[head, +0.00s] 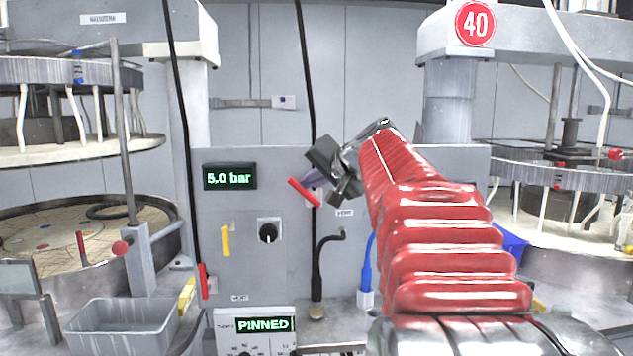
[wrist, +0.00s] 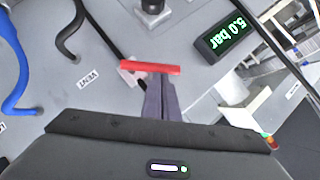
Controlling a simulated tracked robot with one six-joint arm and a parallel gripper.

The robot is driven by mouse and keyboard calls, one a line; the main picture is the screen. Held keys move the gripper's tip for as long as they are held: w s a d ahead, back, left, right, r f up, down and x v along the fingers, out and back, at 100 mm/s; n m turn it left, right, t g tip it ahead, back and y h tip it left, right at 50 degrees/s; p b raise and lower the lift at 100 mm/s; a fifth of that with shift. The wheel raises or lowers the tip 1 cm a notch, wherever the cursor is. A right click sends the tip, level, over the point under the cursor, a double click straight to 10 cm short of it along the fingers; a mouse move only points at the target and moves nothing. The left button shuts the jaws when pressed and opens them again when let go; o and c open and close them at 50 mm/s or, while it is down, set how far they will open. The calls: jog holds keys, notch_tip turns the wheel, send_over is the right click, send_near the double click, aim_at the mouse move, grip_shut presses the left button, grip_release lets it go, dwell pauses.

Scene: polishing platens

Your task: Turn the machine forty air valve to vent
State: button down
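The air valve's red lever (head: 304,192) is on the grey panel below the machine 40 sign (head: 475,22). It slants from upper left to lower right. The VENT label (head: 344,213) is to its lower right. In the wrist view the lever (wrist: 150,67) lies across my fingertips, and a pale valve body (wrist: 130,78) shows behind it. My gripper (head: 316,180) is at the lever, its fingers (wrist: 160,82) together with only a thin line between them. They look close to or touching the lever; I cannot tell contact for sure. The lever's lower end points towards VENT.
A display reads 5.0 bar (head: 230,176). A black knob (head: 268,232) and a yellow handle (head: 226,240) are below it. A black hose (head: 318,270) and a blue hose (head: 367,275) rise under the valve. A PINNED display (head: 263,324) and grey bin (head: 120,325) are lower down.

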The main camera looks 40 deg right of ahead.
jog(key=shift+w+a+f+n+g+h, duration=0.3)
jog(key=shift+w+a+n+g+h, duration=0.2)
jog(key=shift+a+n+g+h, duration=0.45)
jog(key=shift+d+f+t, duration=0.1)
jog(key=shift+t, duration=0.15)
jog(key=shift+w+f, duration=0.15)
jog(key=shift+a+n, duration=0.25)
jog(key=shift+w+a+f+n+g+h, duration=0.25)
jog(key=shift+f+n+g+h, duration=0.1)
jog(key=shift+n+g+h, duration=0.3)
jog(key=shift+a+f, duration=0.1)
jog(key=shift+w+a+f, duration=0.2)
jog(key=shift+a+f, duration=0.05)
jog(key=shift+f, duration=0.3)
